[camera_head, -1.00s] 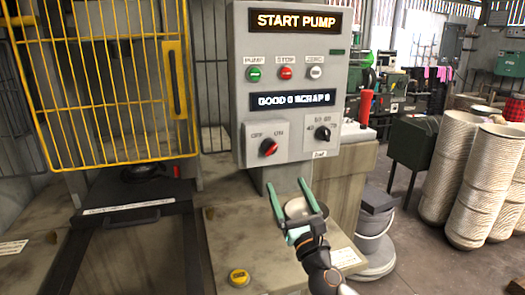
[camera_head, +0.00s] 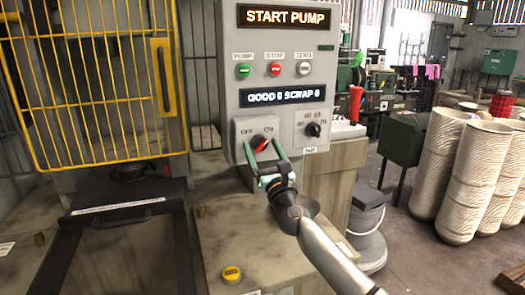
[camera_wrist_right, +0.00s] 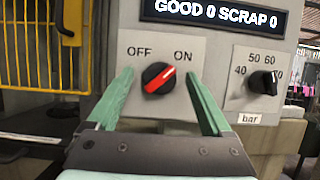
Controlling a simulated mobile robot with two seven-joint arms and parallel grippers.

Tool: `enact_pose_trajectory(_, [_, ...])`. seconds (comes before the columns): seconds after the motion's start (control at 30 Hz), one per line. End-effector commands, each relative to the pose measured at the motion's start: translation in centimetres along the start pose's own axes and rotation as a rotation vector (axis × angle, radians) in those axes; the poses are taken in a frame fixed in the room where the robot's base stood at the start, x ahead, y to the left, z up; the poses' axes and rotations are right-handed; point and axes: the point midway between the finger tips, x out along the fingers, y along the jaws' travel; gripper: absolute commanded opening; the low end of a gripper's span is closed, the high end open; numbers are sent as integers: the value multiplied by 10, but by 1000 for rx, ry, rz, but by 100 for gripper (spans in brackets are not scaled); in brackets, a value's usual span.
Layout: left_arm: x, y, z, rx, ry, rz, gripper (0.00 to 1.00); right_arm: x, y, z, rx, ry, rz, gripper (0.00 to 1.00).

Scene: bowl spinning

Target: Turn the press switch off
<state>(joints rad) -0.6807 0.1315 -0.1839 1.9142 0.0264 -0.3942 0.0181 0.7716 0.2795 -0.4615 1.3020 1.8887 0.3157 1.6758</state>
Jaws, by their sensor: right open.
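The press switch (camera_head: 260,144) is a black and red rotary knob on a grey plate marked OFF and ON, low on the grey control panel (camera_head: 228,65). In the right wrist view the knob (camera_wrist_right: 158,78) has its red pointer slanting up to the right, toward ON. My right gripper (camera_head: 264,153) is open in front of the knob. In the wrist view its two green fingers (camera_wrist_right: 158,92) stand left and right of the knob, apart from it. The head view shows the fingers hiding the knob's lower part. My left gripper is not in view.
A pressure dial (camera_head: 313,129) sits right of the switch. PUMP, STOP and ZERO buttons are above, under a lit START PUMP display (camera_head: 288,16). A yellow cage door (camera_head: 90,85) stands left. A yellow button (camera_head: 232,274) is on the bench. Stacked bowls (camera_head: 470,175) stand right.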

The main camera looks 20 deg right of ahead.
Motion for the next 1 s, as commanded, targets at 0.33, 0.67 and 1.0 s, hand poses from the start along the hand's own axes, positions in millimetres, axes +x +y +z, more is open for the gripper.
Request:
enact_pose_trajectory(0.33, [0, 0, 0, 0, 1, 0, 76, 2, 0, 0, 0, 1, 0, 82])
enact_pose_trajectory(0.67, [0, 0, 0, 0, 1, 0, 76, 2, 0, 0, 0, 1, 0, 44])
enact_pose_trajectory(1.0, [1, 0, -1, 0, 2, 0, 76, 2, 0, 0, 0, 1, 0, 6])
